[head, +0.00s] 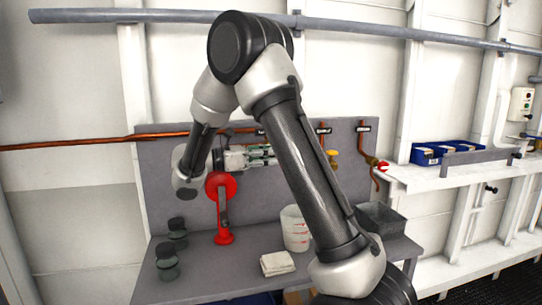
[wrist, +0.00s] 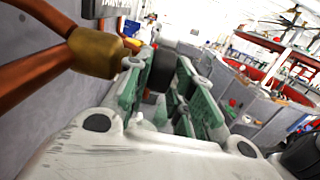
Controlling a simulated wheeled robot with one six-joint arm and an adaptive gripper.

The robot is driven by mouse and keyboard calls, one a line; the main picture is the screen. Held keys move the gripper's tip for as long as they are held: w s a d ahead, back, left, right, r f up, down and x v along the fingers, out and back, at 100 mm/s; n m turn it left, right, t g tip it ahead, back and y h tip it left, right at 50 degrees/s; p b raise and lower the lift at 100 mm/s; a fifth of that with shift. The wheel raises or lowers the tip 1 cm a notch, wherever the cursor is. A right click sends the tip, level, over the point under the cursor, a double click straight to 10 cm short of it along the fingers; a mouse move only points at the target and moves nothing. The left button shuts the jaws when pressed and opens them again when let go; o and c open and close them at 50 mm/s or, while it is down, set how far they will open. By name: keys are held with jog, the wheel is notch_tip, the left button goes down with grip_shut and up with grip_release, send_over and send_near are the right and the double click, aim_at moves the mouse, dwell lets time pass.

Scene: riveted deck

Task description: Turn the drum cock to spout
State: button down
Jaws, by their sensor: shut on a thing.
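In the head view my gripper (head: 249,157) is level in front of the grey backboard, under the leftmost black label (head: 261,132). In the wrist view its green-padded fingers (wrist: 163,75) are shut on a dark grey piece (wrist: 165,58), which looks like a cock handle. A brass fitting (wrist: 97,52) on forked copper pipe (wrist: 38,70) is close beside the fingers at upper left. My gripper hides most of this cock in the head view, so its spout and the handle's angle cannot be told. The nearby label is cut off in the wrist view.
A yellow-handled cock (head: 332,158) and a red-handled valve (head: 378,164) are to the right. Below, the bench holds a red round-headed stand (head: 222,188), a white jug (head: 295,230), a folded cloth (head: 278,263), dark jars (head: 168,262) and a grey bin (head: 381,221).

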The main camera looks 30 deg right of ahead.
jog(key=c, duration=1.5)
grip_release()
jog(key=v, duration=0.7)
jog(key=shift+w+a, duration=0.1)
jog(key=shift+a, duration=0.15)
